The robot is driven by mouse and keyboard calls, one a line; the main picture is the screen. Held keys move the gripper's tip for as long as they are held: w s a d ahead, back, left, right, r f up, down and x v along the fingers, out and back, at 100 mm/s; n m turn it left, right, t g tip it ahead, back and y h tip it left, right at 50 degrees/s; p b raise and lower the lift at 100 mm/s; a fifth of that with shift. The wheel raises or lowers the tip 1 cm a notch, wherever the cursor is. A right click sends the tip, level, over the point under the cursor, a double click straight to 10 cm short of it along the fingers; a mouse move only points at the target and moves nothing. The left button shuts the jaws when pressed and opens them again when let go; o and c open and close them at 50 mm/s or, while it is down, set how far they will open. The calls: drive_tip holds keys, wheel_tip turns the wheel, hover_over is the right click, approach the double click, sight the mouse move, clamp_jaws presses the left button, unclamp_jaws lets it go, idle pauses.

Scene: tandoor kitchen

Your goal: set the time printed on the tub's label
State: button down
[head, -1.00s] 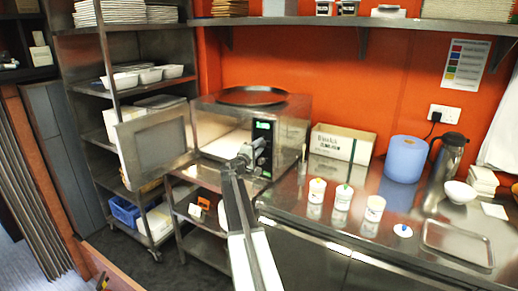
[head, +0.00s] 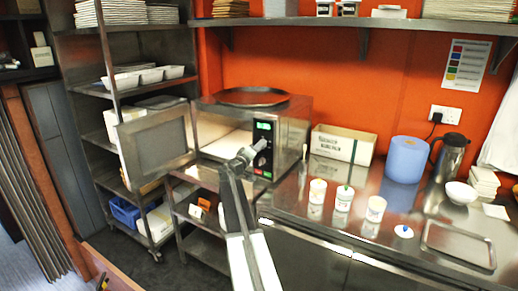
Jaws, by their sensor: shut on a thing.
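The microwave (head: 293,131) stands on a steel stand with its door (head: 157,148) swung open to the left. Its control panel has a small lit green display (head: 264,126), too small to read. My gripper (head: 248,154) is at the panel, shut on the dial (head: 260,146) below the display. The jaws hide part of the dial. Three small pale tubs stand on the steel counter: a left tub (head: 317,192), a middle tub (head: 343,200) and a right tub (head: 375,209). Their labels are too small to read. A white lid with a blue knob (head: 403,231) lies near the right tub.
A cardboard box (head: 342,145), a blue cylinder (head: 405,160), a steel flask (head: 449,158) and a white bowl (head: 460,192) stand along the counter. A metal tray (head: 457,243) lies at the right. A dark round pan (head: 252,97) rests on the microwave.

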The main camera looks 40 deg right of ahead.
idle(0.3)
drive_tip(key=c, duration=0.9)
unclamp_jaws()
drive_tip(key=shift+c, duration=0.2)
drive_tip(key=v, duration=0.7)
drive_tip(key=shift+s+a+b, duration=0.15)
drive_tip(key=shift+a+b, duration=0.15)
drive_tip(key=shift+a, duration=0.1)
